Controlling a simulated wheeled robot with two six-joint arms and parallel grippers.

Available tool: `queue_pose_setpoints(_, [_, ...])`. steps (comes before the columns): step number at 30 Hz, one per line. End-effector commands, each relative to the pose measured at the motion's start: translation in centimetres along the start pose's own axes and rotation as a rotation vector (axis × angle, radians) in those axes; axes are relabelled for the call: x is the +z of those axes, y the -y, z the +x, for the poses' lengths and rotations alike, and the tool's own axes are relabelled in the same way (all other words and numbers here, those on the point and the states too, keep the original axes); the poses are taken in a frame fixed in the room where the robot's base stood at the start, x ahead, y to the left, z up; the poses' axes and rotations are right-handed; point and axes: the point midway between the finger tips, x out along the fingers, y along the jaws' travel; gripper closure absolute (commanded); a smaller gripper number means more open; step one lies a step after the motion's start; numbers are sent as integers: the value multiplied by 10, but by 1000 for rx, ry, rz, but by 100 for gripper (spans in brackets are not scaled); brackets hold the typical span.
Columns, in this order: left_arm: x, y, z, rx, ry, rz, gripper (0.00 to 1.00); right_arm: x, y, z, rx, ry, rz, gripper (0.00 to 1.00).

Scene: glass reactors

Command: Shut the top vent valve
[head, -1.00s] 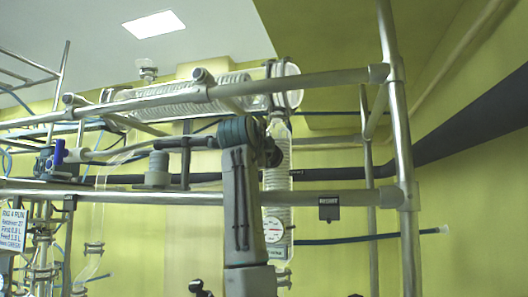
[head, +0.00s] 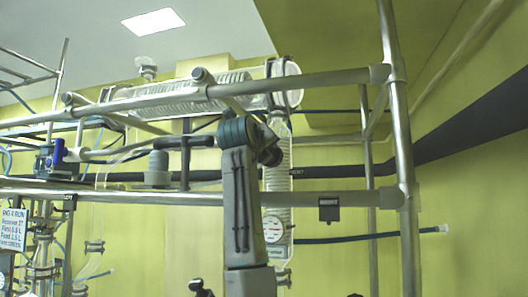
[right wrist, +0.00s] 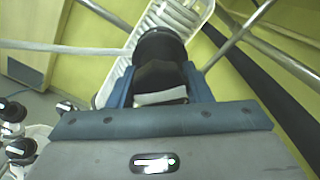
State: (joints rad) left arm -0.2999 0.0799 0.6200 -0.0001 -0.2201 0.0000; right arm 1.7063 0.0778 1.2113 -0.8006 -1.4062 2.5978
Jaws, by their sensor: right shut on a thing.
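My right gripper (right wrist: 158,88) has its two blue fingers closed on the sides of a black knob (right wrist: 160,45) in the right wrist view. The knob has a round black top and a pale band low between the fingers. A clear glass tube with a white coil (right wrist: 180,14) lies just behind it. Whether this knob is the top vent valve, and how far it is turned, I cannot tell. My left gripper is not in view.
A metal pipe frame (head: 340,84) crosses in front of the horizontal glass condenser (head: 180,96). A vertical coil column (head: 277,185) with a dial (head: 273,229) stands right beside my arm. A blue-handled valve (head: 58,150) is at far left. Black knobs (right wrist: 14,111) show lower left in the wrist view.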

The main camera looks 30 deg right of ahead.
Motion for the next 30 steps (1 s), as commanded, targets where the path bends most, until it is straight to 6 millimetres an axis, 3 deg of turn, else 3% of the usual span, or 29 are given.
queue_pose_setpoints(13, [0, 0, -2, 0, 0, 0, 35, 2, 4, -1, -5, 7, 306, 78])
queue_pose_setpoints(30, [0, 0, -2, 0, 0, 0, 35, 2, 4, -1, -4, 7, 391, 78])
